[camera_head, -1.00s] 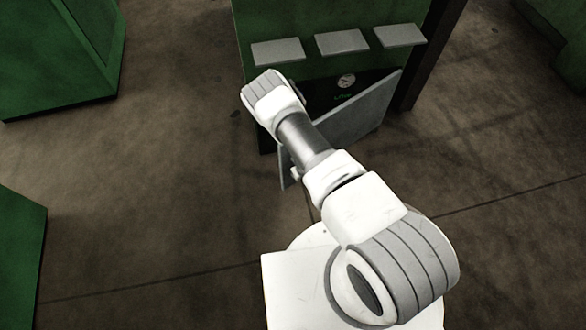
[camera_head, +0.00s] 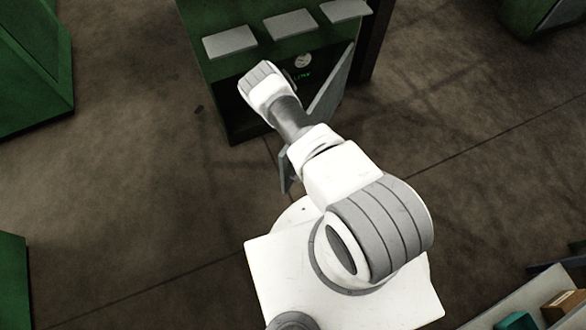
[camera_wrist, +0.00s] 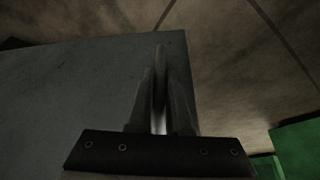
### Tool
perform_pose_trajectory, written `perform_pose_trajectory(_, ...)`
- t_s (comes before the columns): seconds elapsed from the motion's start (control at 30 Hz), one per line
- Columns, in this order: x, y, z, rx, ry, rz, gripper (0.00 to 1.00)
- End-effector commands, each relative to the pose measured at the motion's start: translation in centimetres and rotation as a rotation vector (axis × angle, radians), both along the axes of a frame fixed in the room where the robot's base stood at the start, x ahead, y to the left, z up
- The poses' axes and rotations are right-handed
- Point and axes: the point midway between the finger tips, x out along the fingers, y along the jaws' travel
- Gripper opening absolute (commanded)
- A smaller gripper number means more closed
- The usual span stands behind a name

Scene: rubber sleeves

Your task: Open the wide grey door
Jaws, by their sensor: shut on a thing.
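The wide grey door (camera_head: 331,88) stands ajar on the green cabinet (camera_head: 235,130), its right side at the cabinet and its free edge swung out toward me. My arm covers the middle of it in the head view. In the wrist view the door's face (camera_wrist: 70,95) fills the left side. My gripper (camera_wrist: 160,88) is shut on a thin upright bar (camera_wrist: 160,60), which looks like the door's handle, near the door's edge. The gripper itself is hidden in the head view.
Inside the opening are a dial (camera_head: 302,61) and small green lettering. Grey flaps (camera_head: 229,40) line the cabinet above. Other green cabinets stand left and at the upper right. A grey tray (camera_head: 540,292) with boxes is at the lower right. Open floor lies around the door.

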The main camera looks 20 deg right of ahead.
Motion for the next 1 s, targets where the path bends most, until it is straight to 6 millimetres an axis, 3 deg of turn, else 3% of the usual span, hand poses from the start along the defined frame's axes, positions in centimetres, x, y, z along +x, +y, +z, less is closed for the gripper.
perform_pose_trajectory(0.4,-0.11,-0.3,0.08,0.0,-0.002,0.006,0.0)
perform_pose_trajectory(0.43,-0.11,-0.3,0.08,0.0,-0.002,0.006,0.19)
perform_pose_trajectory(0.6,-0.14,-0.29,0.05,-0.001,-0.002,0.006,0.47)
perform_pose_trajectory(1.0,-0.1,-0.19,0.27,0.0,0.0,0.005,0.47)
